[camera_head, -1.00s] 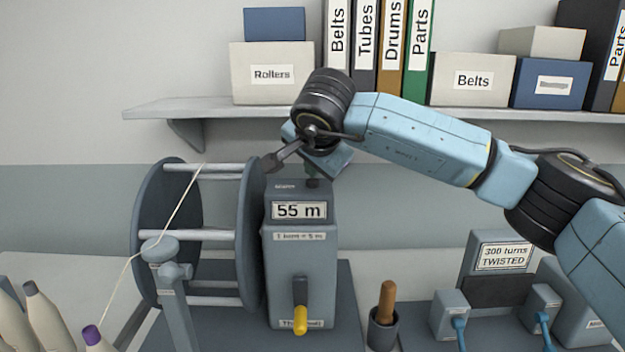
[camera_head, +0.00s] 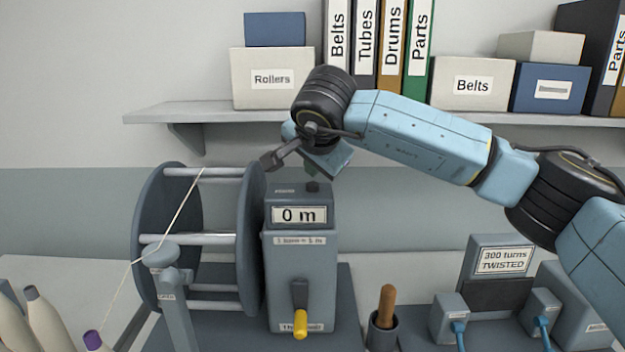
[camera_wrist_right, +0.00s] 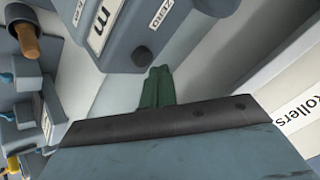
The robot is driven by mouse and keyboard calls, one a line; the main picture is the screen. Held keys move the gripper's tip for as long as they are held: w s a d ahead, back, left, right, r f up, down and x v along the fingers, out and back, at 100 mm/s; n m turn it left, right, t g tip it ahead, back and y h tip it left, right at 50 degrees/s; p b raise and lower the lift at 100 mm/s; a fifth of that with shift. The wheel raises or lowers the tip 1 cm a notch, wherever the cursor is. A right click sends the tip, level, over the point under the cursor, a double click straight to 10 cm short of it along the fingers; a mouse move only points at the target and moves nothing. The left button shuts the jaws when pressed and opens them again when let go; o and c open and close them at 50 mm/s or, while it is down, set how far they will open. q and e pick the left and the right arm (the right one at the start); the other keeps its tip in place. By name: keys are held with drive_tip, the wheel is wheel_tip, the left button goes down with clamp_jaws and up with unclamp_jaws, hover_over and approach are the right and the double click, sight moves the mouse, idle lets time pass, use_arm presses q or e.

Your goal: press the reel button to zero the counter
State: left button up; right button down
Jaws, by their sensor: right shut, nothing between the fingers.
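The counter (camera_head: 287,250) is a grey-blue box beside the reel, and its display (camera_head: 299,215) reads 0 m. The dark round reel button (camera_head: 312,187) is on its top. In the right wrist view the button (camera_wrist_right: 142,56) sits near a label reading ZERO. My right gripper (camera_head: 313,173) is just above the button, fingers pointing down. Its green fingertips (camera_wrist_right: 160,72) are together and empty in the wrist view, close to the button. They look slightly apart from it. My left gripper is not in view.
The large reel (camera_head: 250,240) stands left of the counter, with thread running to it. A yellow-handled crank (camera_head: 300,322) is on the counter's front. A shelf (camera_head: 190,114) with boxes and binders is behind my right arm. A wooden handle (camera_head: 387,303) stands in a cup at right.

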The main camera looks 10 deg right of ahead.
sight(313, 187)
drive_tip(key=shift+r, duration=0.25)
drive_tip(key=shift+r+p, duration=1.65)
drive_tip(key=shift+r, duration=0.85)
drive_tip(key=shift+f, duration=0.1)
